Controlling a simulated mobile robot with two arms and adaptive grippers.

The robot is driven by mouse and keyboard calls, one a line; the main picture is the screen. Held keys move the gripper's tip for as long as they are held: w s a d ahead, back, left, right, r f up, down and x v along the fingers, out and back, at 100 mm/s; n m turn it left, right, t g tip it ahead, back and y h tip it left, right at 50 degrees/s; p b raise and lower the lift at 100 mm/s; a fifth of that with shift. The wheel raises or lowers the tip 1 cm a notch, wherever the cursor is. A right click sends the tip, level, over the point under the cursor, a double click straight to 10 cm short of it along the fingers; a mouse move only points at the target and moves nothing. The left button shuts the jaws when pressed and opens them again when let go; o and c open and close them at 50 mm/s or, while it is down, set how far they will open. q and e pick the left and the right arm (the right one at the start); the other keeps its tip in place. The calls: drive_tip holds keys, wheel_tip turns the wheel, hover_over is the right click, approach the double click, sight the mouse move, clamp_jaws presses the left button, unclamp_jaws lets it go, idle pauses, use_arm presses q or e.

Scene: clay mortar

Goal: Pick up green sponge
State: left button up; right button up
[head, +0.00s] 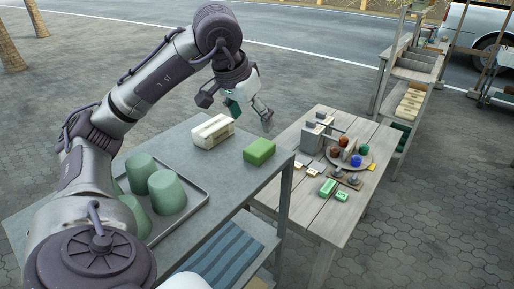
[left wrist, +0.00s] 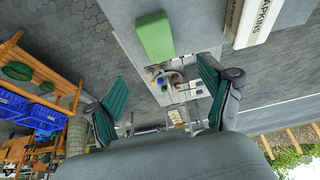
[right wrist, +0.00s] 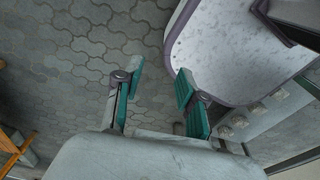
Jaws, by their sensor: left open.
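The green sponge (head: 259,151) is a bright green block lying on the grey metal table, near its right edge. In the left wrist view the sponge (left wrist: 155,38) shows at the top, above and between my open fingers. My left gripper (head: 250,108) is open and empty, held above the far side of the table, beyond the sponge and apart from it. Its teal finger pads (left wrist: 160,105) show wide apart in the left wrist view. My right gripper (right wrist: 155,95) is open and empty over the paved ground, and out of the head view.
A white napkin pack (head: 212,131) lies just left of the sponge. A tray (head: 200,208) with several green cups stands at the table's left. A wooden table (head: 310,205) with small blocks, pots and other green pieces stands to the right.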

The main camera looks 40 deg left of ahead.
use_arm(q)
hover_over(261, 145)
drive_tip(key=s, duration=0.2)
drive_tip(key=f, duration=0.4)
drive_tip(key=shift+a+f, duration=0.2)
drive_tip(key=shift+a, duration=0.05)
drive_tip(key=shift+a+f, duration=0.1)
drive_tip(key=shift+f, duration=0.1)
drive_tip(key=shift+w+d+f+p, duration=0.25)
drive_tip(key=shift+f+p, duration=0.3)
drive_tip(key=shift+f, duration=0.05)
drive_tip(key=p+x, duration=0.1)
drive_tip(key=x, duration=0.2)
drive_tip(key=shift+d+f, duration=0.2)
drive_tip(key=shift+w+a+f, duration=0.1)
drive_tip(key=shift+w+f, duration=0.1)
drive_tip(key=shift+f, duration=0.1)
drive_tip(key=c, duration=1)
use_arm(e)
drive_tip(key=shift+w+a+r, duration=0.1)
drive_tip(key=shift+a+r, duration=0.05)
drive_tip(key=shift+r, duration=0.5)
drive_tip(key=shift+a+r, duration=0.1)
drive_tip(key=shift+r, duration=0.5)
